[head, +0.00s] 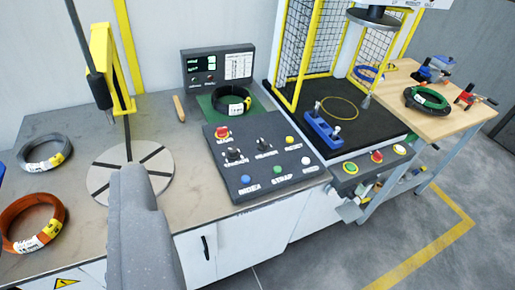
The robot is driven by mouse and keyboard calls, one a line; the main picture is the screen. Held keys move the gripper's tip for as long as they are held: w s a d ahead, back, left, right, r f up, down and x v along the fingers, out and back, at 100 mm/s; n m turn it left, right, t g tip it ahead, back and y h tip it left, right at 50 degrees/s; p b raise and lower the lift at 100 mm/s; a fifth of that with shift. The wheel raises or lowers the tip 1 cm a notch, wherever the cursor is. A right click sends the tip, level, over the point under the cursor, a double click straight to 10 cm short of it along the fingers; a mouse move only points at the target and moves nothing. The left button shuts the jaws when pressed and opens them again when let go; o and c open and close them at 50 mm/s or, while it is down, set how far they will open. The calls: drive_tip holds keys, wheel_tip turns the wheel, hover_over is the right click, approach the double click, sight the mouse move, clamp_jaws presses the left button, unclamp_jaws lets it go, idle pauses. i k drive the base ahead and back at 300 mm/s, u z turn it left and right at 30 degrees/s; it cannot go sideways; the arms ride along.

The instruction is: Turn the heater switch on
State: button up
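The heater switch (264,146) is a black rotary knob on the dark sloped control panel (217,164), in the middle of the head view. A label under it seems to read HEATER. Which way the knob points is too small to tell. A similar black knob (233,155) sits to its left, and a red main switch (222,133) on a yellow base is above that one. My gripper (131,172) shows as a grey shape rising from the bottom edge, left of the panel and apart from it in the picture. Its fingers cannot be made out.
Blue (246,179), green (278,169), white (306,160) and yellow (290,140) buttons share the panel. A yellow-framed cage (299,60) is right. A round turntable (103,173) and coils lie left.

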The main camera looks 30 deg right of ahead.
sight(262, 146)
drive_tip(key=k, duration=0.55)
drive_tip(key=z, duration=0.6)
drive_tip(key=i, duration=1.55)
drive_tip(key=u, duration=0.55)
